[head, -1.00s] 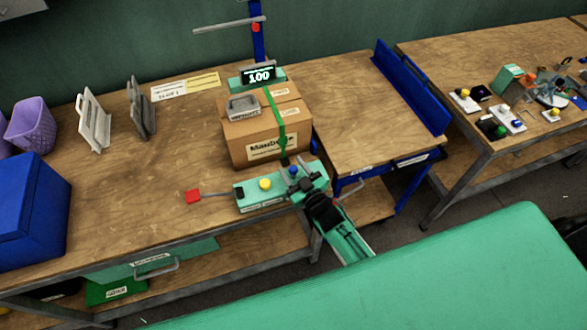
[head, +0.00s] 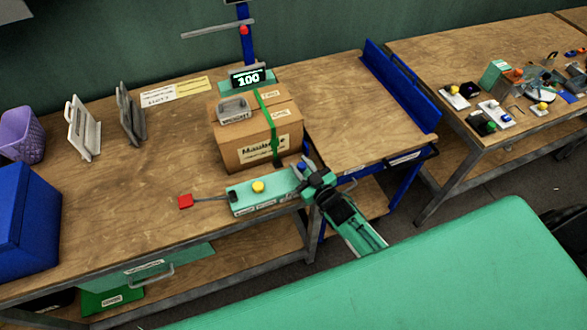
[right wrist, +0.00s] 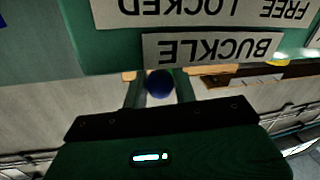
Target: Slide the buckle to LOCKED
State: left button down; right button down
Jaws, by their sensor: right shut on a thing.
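A green buckle unit (head: 240,196) sits at the front edge of the bench, with a yellow knob (head: 258,187) on top. A blue ball knob (head: 301,166) is at its right end. My right gripper (head: 304,171) is shut on this blue knob. In the right wrist view the blue knob (right wrist: 160,84) sits between the two fingers, level with the upside-down word LOCKED (right wrist: 155,8). The word FREE (right wrist: 285,10) lies further right there, and a BUCKLE label (right wrist: 210,48) is nearer the gripper. My left gripper is out of view.
A strapped cardboard box (head: 240,137) stands just behind the unit, with a grey weight (head: 233,108) on it. A red-ended lever (head: 185,201) sticks out left. A display reading 100 (head: 248,77) stands behind. The bench left of the box is mostly clear.

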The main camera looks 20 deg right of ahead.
jog(key=shift+d, duration=0.1)
jog(key=c, duration=1.3)
grip_release()
jog(key=shift+d, duration=0.1)
jog(key=shift+o, duration=0.8)
jog(key=shift+d, duration=0.1)
jog(key=shift+s+f, duration=0.15)
jog(key=shift+s, duration=0.45)
jog(key=b+v, duration=0.3)
jog(key=v, duration=0.9)
jog(key=shift+s+d+b, duration=0.2)
jog(key=shift+s+b, duration=0.1)
jog(key=shift+b, duration=0.1)
